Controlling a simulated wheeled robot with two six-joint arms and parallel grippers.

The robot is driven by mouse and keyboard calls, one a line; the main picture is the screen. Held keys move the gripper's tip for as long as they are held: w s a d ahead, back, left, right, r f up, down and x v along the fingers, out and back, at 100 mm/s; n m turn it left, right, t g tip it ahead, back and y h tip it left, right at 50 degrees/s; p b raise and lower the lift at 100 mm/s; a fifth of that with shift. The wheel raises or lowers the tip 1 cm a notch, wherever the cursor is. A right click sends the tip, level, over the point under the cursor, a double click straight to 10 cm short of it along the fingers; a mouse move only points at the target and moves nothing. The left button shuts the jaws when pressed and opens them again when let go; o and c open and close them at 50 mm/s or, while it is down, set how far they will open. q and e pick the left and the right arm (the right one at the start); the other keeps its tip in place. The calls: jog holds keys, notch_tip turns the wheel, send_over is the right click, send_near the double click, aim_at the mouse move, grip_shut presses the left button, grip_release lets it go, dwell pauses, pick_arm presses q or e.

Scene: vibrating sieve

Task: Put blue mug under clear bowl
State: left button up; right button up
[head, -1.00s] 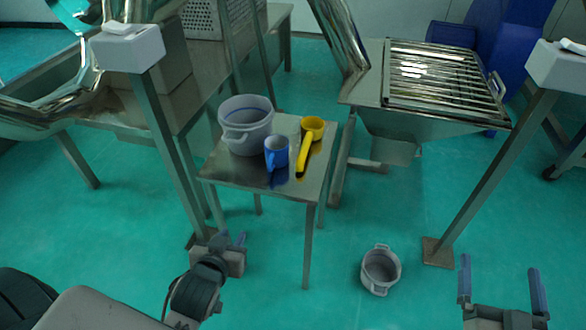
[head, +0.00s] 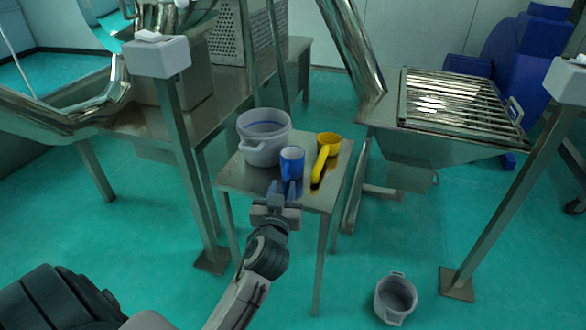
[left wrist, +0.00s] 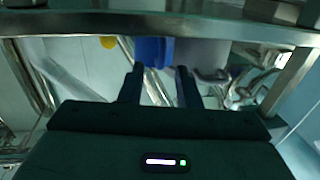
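The blue mug (head: 292,163) stands upright near the front edge of a small steel table (head: 320,197). It also shows in the left wrist view (left wrist: 153,50), just beyond my fingertips. My left gripper (head: 284,188) is open and empty in front of the mug; its two fingers are spread in the left wrist view (left wrist: 160,78). I cannot tell whether a finger touches the mug. No plainly clear bowl can be picked out; a pale grey pot (head: 262,150) with handles and a blue line inside stands just behind and left of the mug. My right gripper is out of view.
A grey pot (head: 395,299) stands on the floor. Steel posts (head: 185,160) flank the small table. The slatted steel sieve (head: 455,101) is at the back right.

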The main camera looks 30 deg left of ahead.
aim_at(284, 176)
pick_arm(q)
jog(key=x, duration=0.5)
jog(key=shift+w+a+r+b, duration=0.1)
jog(key=shift+w+a+b, duration=0.15)
jog(key=shift+a+b, duration=0.1)
jog(key=shift+d, duration=0.1)
jog(key=shift+c, duration=0.4)
grip_shut()
